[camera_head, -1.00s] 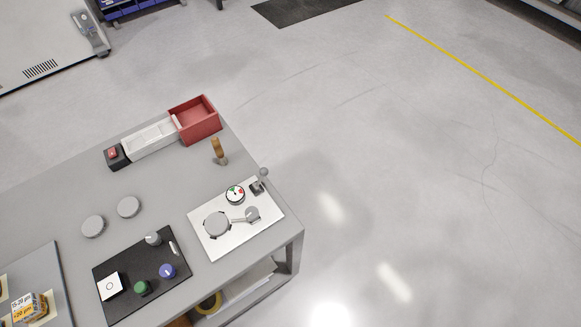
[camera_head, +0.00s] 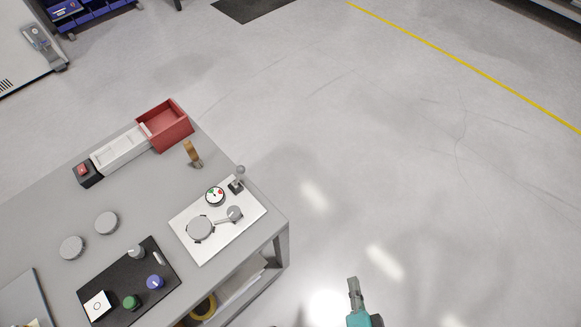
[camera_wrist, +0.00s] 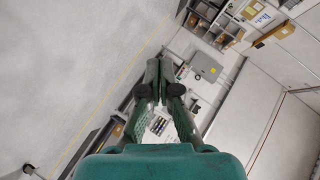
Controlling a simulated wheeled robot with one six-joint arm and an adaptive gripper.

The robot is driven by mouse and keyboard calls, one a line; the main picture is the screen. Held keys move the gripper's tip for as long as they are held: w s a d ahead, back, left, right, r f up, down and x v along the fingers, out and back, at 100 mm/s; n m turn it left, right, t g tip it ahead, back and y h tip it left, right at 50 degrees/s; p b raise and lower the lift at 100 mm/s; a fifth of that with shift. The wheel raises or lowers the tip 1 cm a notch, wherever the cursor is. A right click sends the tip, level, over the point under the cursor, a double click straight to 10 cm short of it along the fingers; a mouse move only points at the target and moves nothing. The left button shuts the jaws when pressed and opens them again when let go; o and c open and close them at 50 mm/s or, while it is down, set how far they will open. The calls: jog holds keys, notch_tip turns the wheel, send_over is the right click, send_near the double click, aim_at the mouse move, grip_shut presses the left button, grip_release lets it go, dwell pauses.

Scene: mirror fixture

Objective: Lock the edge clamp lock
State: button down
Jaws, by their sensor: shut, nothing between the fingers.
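A white fixture plate (camera_head: 213,243) lies on the right end of the grey table in the head view. It carries a round grey disc (camera_head: 200,229), a round grey knob piece (camera_head: 235,214) joined to a short arm, a dial with green and red marks (camera_head: 215,196) and a small upright lever (camera_head: 239,179). I cannot tell which part is the edge clamp lock, or its state. My gripper (camera_wrist: 158,65) is shut and empty in the wrist view. A teal part of my arm shows over the floor at the head view's bottom, apart from the table. The wrist view does not clearly show the fixture.
A black mat (camera_head: 153,259) with knobs lies left of the plate. Grey discs (camera_head: 107,223), a wooden-handled tool (camera_head: 192,153) and a red bin (camera_head: 171,133) share the table (camera_head: 145,200). A shelf below holds a yellow roll (camera_head: 204,307). Floor to the right is clear.

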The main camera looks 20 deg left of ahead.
aim_at(239, 176)
jog(key=w+a+r+g+y, duration=0.2)
jog(key=w+a+r+y, duration=0.1)
jog(key=a, duration=0.4)
jog(key=w+a+r+g+y, duration=0.2)
jog(key=w+a+r+y, duration=0.2)
jog(key=a, duration=0.3)
jog(key=w+a+r+g+y, duration=0.2)
jog(key=w+a+r+y, duration=0.2)
jog(key=w+a, duration=0.2)
jog(key=shift+a+y, duration=0.3)
jog(key=shift+a, duration=0.4)
jog(key=a+r, duration=0.1)
jog(key=a, duration=1)
jog(key=shift+w+a+r, duration=0.15)
jog(key=shift+a, duration=0.15)
